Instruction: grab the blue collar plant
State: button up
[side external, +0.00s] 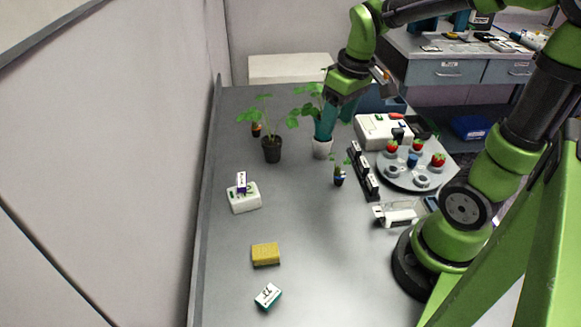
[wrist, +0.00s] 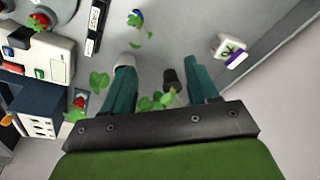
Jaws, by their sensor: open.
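The small plant with a blue collar (side external: 338,180) stands on the grey table, just left of the black rack. It also shows near the top of the wrist view (wrist: 136,18), with green leaves beside it. My gripper (side external: 334,124) is open, its teal fingers pointing down among the leaves of the white-potted plant, farther back than the blue collar plant and apart from it. In the wrist view the gripper (wrist: 160,78) has leaves near its fingers and nothing clearly held. The fingers partly hide the white pot (side external: 322,149).
A dark-potted plant (side external: 272,152) stands left of the white pot, with a small orange-potted plant (side external: 257,130) behind it. The black rack (side external: 361,170) and grey round tray (side external: 405,180) with strawberries are right of the blue collar plant. The table's front middle is clear.

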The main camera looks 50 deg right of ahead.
jog(key=w+d+f+n+g, duration=0.1)
jog(key=d+n+g, duration=0.1)
jog(key=d+n, duration=0.1)
jog(key=n, duration=0.2)
send_over(337, 174)
jog(key=d, duration=0.1)
jog(key=f, duration=1.1)
jog(key=shift+w+f, duration=0.1)
jog(key=shift+w, duration=0.3)
jog(key=shift+s+f, duration=0.2)
jog(key=shift+f, duration=2.45)
jog(key=c, duration=1)
